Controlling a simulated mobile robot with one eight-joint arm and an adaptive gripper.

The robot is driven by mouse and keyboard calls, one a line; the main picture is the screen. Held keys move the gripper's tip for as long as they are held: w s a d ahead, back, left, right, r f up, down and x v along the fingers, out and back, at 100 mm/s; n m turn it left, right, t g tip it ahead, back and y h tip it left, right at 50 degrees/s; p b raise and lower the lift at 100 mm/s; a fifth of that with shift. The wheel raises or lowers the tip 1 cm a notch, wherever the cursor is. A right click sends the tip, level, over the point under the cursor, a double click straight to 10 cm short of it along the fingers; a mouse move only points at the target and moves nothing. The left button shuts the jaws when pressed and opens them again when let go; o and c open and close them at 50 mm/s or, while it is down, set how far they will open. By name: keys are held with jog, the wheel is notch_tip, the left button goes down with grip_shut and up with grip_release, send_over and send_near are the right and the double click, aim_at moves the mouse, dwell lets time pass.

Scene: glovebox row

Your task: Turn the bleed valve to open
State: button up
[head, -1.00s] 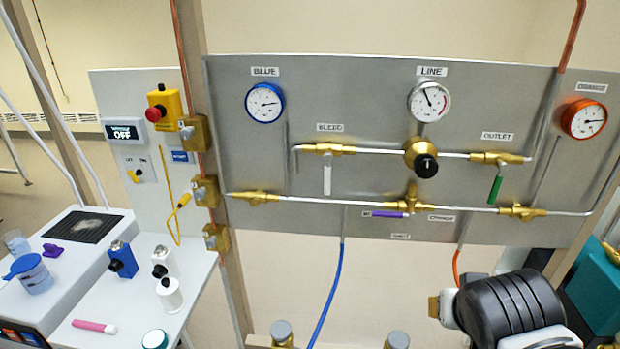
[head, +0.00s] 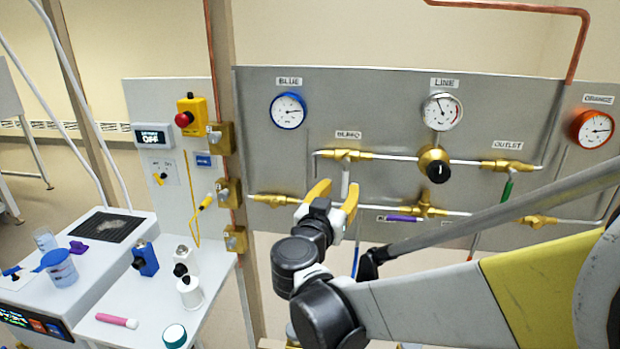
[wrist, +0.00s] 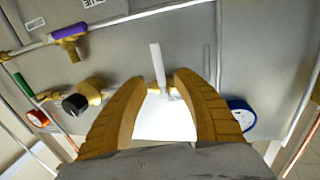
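The bleed valve (head: 345,155) is a brass body on the upper pipe, under the BLEED label. Its white lever handle (head: 345,178) hangs down, across the pipe; the lower end is hidden by my gripper. My gripper (head: 337,186) is raised in front of the panel, just below the valve, with its two yellow fingers apart. In the wrist view the panel appears upside down, and the white handle (wrist: 157,64) shows between and beyond the open fingers (wrist: 162,78). I see no clear contact with the handle.
The brass regulator with a black knob (head: 437,165) is right of the valve. The green-handled outlet valve (head: 508,185) and purple handle (head: 404,218) are farther right and lower. The lower pipe (head: 375,207) runs behind my gripper. A side bench (head: 150,335) with bottles stands left.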

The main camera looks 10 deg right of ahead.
aim_at(344, 181)
jog(key=b+x, duration=0.1)
jog(key=x, duration=0.4)
grip_shut()
